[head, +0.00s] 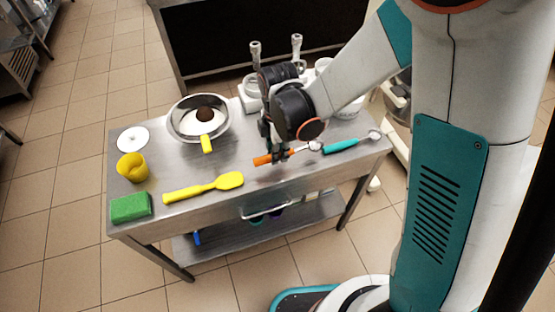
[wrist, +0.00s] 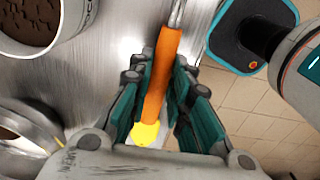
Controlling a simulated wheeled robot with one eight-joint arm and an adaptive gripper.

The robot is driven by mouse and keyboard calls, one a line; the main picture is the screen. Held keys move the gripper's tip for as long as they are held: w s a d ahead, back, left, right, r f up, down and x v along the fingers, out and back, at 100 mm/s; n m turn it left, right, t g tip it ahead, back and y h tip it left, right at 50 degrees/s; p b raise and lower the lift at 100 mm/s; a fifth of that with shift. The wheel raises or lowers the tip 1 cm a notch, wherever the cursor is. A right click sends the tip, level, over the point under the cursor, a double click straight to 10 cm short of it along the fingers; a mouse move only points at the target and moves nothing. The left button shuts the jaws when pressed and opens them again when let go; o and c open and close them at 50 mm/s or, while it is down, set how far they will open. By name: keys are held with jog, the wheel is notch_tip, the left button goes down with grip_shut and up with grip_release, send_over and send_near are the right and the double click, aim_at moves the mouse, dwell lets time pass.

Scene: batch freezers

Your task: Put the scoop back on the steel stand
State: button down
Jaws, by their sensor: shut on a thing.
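A scoop with an orange handle (head: 263,159) and a metal head is in my gripper (head: 280,153), over the front right part of the steel table (head: 245,215). In the wrist view, the gripper fingers close on both sides of the orange handle (wrist: 163,75), and the metal shaft points to the top. I cannot tell whether the scoop touches the table top. A second scoop with a teal handle (head: 340,146) lies to the right. No separate steel stand is clear; the table may be it.
A yellow spatula (head: 205,188), green sponge (head: 130,207), yellow cup (head: 132,167), white disc (head: 133,139) and steel pan (head: 180,128) stand left of the gripper. White tubs (head: 250,86) are behind; one with brown contents (wrist: 32,25) shows in the wrist view.

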aim_at(278, 167)
jog(key=shift+f+b, duration=0.7)
jog(key=shift+f, duration=1.35)
jog(key=shift+f, duration=0.15)
jog(key=c, duration=1.5)
grip_release()
notch_tip(278, 167, up, 12)
jog(key=p, duration=0.4)
jog(key=shift+r, duration=0.2)
